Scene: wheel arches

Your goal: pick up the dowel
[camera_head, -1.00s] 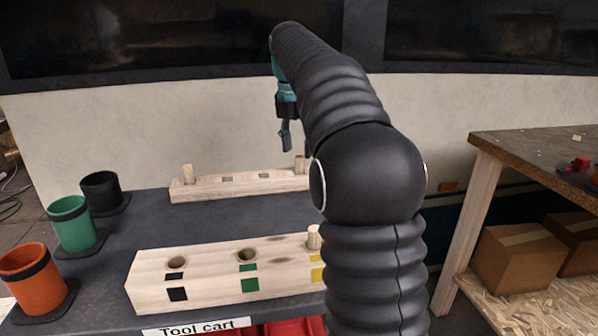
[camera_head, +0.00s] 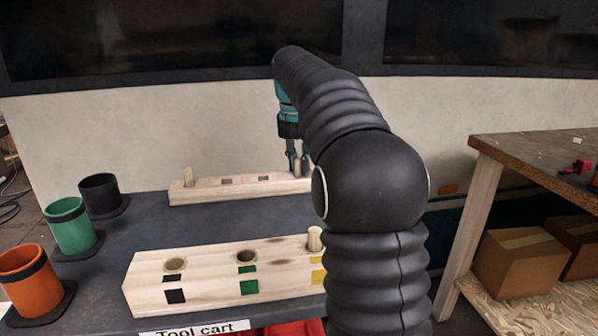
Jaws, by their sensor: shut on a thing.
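My gripper (camera_head: 298,163) is at the right end of the rear wooden block (camera_head: 243,190), shut on the light wooden dowel standing there; the fingers hide most of this dowel. It appears upright at the block, and I cannot tell whether it is still seated in its hole. A second dowel (camera_head: 187,176) stands upright at the left end of the rear block. A third dowel (camera_head: 314,239) stands in the right hole of the front block (camera_head: 205,280), close to my arm.
The front block has two open holes beside black and green marks. Black (camera_head: 100,194), green (camera_head: 71,226) and orange (camera_head: 32,282) cups stand along the left of the dark cart top (camera_head: 180,226). A wooden workbench (camera_head: 545,160) stands at the right. My arm hides the cart's right side.

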